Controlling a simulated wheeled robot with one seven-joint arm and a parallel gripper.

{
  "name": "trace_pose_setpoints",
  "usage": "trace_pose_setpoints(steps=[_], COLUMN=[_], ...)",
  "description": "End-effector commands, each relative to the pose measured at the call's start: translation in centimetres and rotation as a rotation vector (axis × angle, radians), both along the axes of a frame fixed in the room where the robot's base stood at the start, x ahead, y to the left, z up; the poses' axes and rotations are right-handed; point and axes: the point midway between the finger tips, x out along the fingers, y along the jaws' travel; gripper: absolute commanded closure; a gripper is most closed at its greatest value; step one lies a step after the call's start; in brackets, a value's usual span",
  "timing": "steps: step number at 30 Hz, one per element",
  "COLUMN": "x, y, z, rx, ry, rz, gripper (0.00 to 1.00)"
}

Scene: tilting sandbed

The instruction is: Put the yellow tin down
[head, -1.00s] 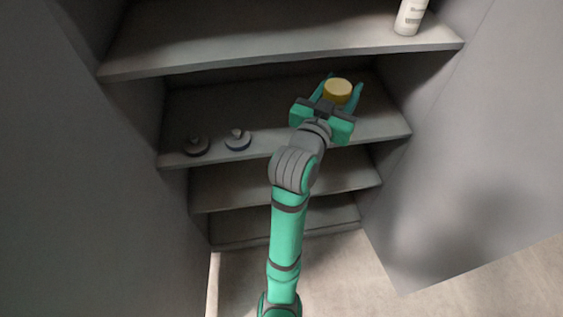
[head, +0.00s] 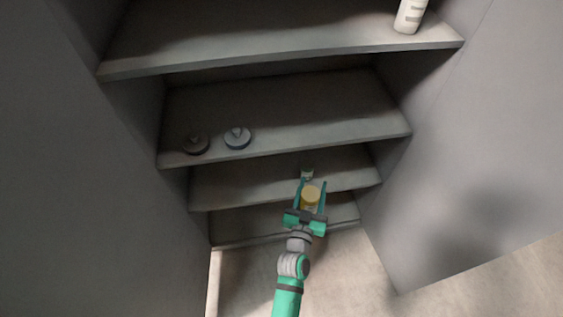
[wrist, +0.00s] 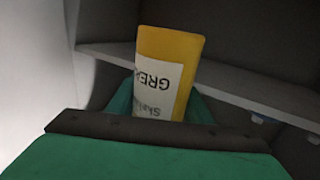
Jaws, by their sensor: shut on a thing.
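The yellow tin (head: 311,194) is between the fingers of my gripper (head: 311,188), which is shut on it. In the head view the tin shows in front of the lower shelves of the cabinet. In the wrist view the tin (wrist: 166,75) stands up between the green fingers, with a white label that reads "GREA" in part, upside down. Its lower part is hidden behind my gripper. I cannot tell that it touches any shelf.
Two round lidded objects, one dark (head: 196,145) and one blue-grey (head: 237,138), sit on the middle shelf (head: 310,120), whose right part is bare. A white bottle (head: 410,15) stands on the top shelf. Cabinet doors flank both sides.

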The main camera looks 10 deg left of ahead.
Motion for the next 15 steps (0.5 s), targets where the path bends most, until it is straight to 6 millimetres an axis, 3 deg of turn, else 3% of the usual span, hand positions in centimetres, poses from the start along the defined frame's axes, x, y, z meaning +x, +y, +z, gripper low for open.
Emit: trace_pose_setpoints(steps=[1,6,15], x=[-0.5,-1.8,-3.6], y=[0.1,1.4,2.8], z=[-2.4,-8.0,-14.0], rx=[0.003,0.011,0.023], ry=[0.009,0.012,0.002], rz=[0.012,0.064,0.111], gripper=[0.87,0.87,0.87])
